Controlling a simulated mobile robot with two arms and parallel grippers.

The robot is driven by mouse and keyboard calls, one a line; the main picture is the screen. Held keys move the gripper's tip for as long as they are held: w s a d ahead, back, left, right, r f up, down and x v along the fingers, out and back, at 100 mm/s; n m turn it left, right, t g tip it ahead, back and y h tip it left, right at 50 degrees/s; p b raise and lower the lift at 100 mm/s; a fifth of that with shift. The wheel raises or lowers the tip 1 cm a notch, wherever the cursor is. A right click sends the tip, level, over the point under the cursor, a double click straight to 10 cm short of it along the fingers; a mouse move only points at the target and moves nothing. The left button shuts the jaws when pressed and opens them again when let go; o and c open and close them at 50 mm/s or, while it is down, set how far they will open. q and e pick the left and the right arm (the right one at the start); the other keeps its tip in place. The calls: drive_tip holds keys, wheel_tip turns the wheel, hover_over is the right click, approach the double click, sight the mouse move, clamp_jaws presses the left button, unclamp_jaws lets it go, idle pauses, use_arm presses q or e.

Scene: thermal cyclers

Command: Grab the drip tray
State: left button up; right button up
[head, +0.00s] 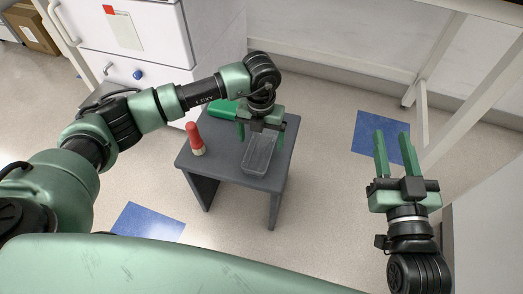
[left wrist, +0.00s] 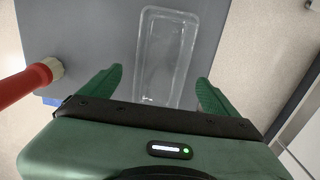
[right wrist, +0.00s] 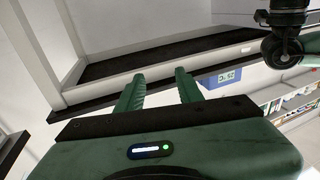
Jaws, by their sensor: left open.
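The drip tray is a clear, shallow rectangular tray (head: 258,153) lying on a small dark grey table (head: 214,162) in the head view. It also shows in the left wrist view (left wrist: 165,55), running lengthwise away from the gripper. My left gripper (head: 260,128) is over the far end of the tray, pointing down. In the left wrist view its two fingers (left wrist: 160,90) are open, one on each side of the tray's near part, with gaps to it. I cannot tell the height left between them. My right gripper (head: 393,152) is open and empty, off to the right of the table.
A red cylindrical item with a pale end (head: 194,138) stands on the table left of the tray. A green object (head: 222,110) lies at the table's back. A white drawer cabinet (head: 145,75) is behind left. Blue floor patches (head: 380,136) lie on open floor.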

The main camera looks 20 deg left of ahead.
sight(261, 154)
use_arm(q)
drive_tip(key=shift+f, duration=0.4)
wheel_tip(261, 154, down, 4)
drive_tip(key=shift+f+b, duration=0.1)
drive_tip(key=shift+b, duration=0.85)
drive_tip(key=shift+f, duration=0.1)
drive_tip(key=c, duration=1.5)
use_arm(e)
wheel_tip(261, 154, up, 8)
drive_tip(key=s+t+y, duration=0.1)
drive_tip(key=s+t, duration=0.1)
drive_tip(key=t, duration=0.3)
drive_tip(key=shift+s+a+r+y, duration=0.2)
drive_tip(key=shift+a+y, duration=0.05)
drive_tip(key=shift+y, duration=0.15)
